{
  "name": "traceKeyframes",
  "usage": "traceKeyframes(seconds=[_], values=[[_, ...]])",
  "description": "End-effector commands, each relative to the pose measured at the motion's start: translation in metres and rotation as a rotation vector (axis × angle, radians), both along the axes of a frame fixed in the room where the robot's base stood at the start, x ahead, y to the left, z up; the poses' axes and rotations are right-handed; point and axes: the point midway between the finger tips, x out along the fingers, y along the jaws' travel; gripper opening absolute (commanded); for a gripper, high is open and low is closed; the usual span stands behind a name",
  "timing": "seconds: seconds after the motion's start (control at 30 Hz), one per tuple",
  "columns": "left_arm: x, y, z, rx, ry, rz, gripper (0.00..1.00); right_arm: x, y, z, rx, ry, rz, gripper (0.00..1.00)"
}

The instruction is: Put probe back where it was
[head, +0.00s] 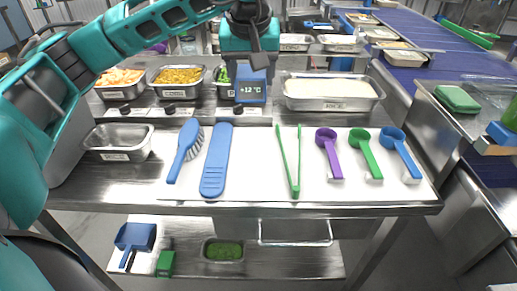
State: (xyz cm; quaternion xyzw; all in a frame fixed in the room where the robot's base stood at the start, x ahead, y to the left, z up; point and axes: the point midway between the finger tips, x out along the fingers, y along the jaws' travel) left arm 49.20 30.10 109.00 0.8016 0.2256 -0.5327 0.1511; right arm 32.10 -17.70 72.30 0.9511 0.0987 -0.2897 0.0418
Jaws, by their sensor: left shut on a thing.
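The probe is a blue unit (251,86) whose display reads +12 °C. My left gripper (252,62) is shut on its top and holds it upright over the back of the steel table, between the food pans. Whether its lower end touches anything is hard to tell. My right gripper is out of view.
A white mat (260,188) holds a blue brush (188,146), a flat blue tool (216,160), green tongs (293,170) and purple, green and blue scoops. Behind stand a rice pan (330,104) and several food pans. An empty steel pan (118,155) stands left.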

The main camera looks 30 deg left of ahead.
Motion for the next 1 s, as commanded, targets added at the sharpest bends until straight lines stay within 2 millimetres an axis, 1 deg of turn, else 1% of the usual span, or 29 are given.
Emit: traceKeyframes(seconds=[0.03, 0.3, 0.4, 0.5, 0.6, 0.77, 1.0], values=[[-0.001, 0.001, -0.013, 0.002, 0.006, 0.0, 0.33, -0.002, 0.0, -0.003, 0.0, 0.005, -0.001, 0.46], [-0.002, 0.0, -0.086, 0.001, 0.007, 0.0, 0.33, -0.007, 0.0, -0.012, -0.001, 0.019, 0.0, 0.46], [-0.002, 0.001, -0.111, 0.001, 0.006, 0.001, 0.33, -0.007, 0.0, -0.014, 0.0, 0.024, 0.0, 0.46], [-0.001, 0.001, -0.13, 0.001, 0.004, 0.0, 0.33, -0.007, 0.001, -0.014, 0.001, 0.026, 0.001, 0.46], [-0.001, 0.0, -0.141, 0.0, 0.004, 0.001, 0.33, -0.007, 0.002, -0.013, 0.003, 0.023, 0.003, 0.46], [-0.001, 0.0, -0.15, 0.001, 0.003, 0.001, 0.33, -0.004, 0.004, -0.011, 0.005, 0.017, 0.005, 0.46], [-0.001, 0.0, -0.185, 0.001, 0.005, 0.0, 0.33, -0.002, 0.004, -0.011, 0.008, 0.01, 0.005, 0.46]])
